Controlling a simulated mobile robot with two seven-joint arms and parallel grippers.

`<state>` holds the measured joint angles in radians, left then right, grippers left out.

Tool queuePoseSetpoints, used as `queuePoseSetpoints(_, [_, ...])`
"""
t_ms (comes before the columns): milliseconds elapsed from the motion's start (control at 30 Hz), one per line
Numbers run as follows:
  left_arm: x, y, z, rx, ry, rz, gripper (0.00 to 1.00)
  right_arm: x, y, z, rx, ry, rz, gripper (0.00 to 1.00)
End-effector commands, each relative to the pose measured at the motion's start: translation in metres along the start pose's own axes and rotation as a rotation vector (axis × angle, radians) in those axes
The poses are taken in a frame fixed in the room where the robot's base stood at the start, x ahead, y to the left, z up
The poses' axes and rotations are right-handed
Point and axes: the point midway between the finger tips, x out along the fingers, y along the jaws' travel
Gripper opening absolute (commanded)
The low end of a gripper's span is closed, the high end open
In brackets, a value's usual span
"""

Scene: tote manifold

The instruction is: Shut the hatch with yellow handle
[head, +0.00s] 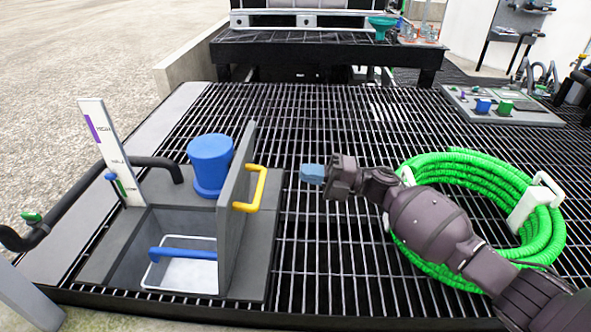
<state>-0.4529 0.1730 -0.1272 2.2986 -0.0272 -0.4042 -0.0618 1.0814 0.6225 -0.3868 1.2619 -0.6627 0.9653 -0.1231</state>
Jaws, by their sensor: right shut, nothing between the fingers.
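The hatch (236,200) is a grey panel standing upright, open, along the right edge of a square opening in a grey box (258,262). Its yellow handle (262,188) is on the panel's right face. Inside the opening a white bin (185,275) with a blue handle shows. My right gripper (312,174) has blue fingertips that are shut and empty. It is to the right of the yellow handle, apart from it, above the grating. My left gripper is out of view.
A blue cylinder (210,164) stands behind the opening, with a white marked post (108,150) to its left. A coiled green hose (480,178) lies at the right, beneath and beside my right arm. Black grating (330,270) is clear between the box and hose.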

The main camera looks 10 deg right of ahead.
Motion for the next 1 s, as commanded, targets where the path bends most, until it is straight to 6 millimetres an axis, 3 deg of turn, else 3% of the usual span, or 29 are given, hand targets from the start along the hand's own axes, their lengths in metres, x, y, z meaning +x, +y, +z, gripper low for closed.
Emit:
queuePoseSetpoints(600, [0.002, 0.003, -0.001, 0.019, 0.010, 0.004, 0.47, 0.104, -0.003, -0.001, 0.004, 0.001, 0.002, 0.00])
queuePoseSetpoints(800, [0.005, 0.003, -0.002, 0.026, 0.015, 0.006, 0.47, 0.120, -0.002, -0.001, 0.004, 0.000, 0.002, 0.00])
queuePoseSetpoints(1000, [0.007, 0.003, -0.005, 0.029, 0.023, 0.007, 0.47, 0.124, 0.000, -0.001, 0.002, 0.000, 0.002, 0.00])
